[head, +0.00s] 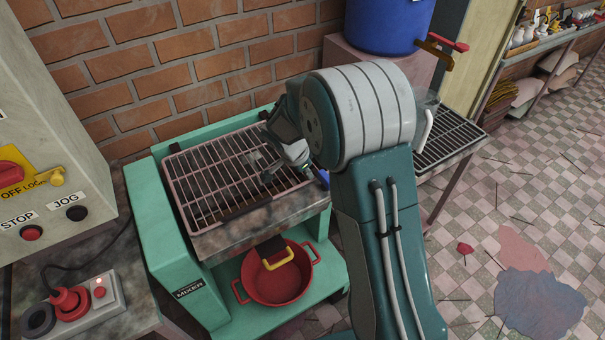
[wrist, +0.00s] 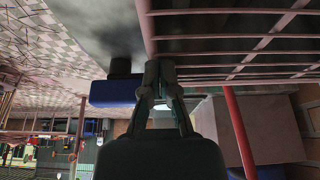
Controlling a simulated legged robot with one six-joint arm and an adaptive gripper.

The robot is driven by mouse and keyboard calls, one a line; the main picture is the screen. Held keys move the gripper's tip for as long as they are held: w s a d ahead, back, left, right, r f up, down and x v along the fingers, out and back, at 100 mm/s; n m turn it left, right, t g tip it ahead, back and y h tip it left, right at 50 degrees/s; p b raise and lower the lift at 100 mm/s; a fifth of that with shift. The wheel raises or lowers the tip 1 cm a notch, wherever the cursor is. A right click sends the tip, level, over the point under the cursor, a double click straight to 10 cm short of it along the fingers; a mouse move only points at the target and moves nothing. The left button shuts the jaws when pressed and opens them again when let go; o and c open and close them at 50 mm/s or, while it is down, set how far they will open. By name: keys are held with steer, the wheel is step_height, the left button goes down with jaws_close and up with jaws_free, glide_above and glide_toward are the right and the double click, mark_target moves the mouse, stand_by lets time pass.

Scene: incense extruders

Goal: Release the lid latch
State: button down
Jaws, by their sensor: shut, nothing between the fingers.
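The green mixer has a barred grate lid (head: 235,172) lying closed over its top. A yellow handle (head: 280,262) sticks out at the front below the lid. A small blue part (head: 323,178), which looks like the latch, sits at the lid's right edge, mostly hidden by my arm. In the wrist view it appears as a blue block (wrist: 112,93) with a dark stub, left of my fingers. My gripper (wrist: 160,72) is shut and empty, close to the lid frame (wrist: 240,44). In the head view my gripper (head: 272,168) is over the right part of the grate. I cannot tell whether it touches anything.
A red pot (head: 275,285) stands on the shelf under the lid. The control cabinet (head: 45,150) and a box with a red plug (head: 70,301) are at the left. A blue barrel (head: 388,25) stands behind. The tiled floor (head: 520,225) at the right has puddles and sticks.

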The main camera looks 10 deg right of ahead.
steer(key=shift+w+d+m+g, duration=0.25)
steer(key=shift+w+m+g, duration=0.15)
steer(key=shift+m, duration=0.6)
steer(key=shift+d+m, duration=0.15)
steer(key=shift+m, duration=0.15)
steer(key=m, duration=0.1)
steer(key=d+m+g, duration=0.1)
steer(key=m, duration=0.1)
steer(key=shift+w+d, duration=0.1)
steer(key=shift+w, duration=0.3)
steer(key=m, duration=0.1)
steer(key=d+m+g, duration=0.1)
steer(key=m, duration=0.1)
steer(key=d+m+g, duration=0.1)
steer(key=m, duration=0.1)
steer(key=shift+w+d+y, duration=0.2)
steer(key=shift+d+y, duration=0.05)
steer(key=shift+y, duration=0.05)
steer(key=shift+s+d, duration=0.2)
steer(key=shift+d, duration=0.6)
steer(key=shift+s+d, duration=0.35)
steer(key=shift+d, duration=0.25)
steer(key=shift+s+d, duration=0.1)
steer(key=shift+s, duration=0.05)
steer(key=shift+r, duration=0.15)
steer(key=v, duration=1.1)
steer(key=shift+w+r, duration=0.3)
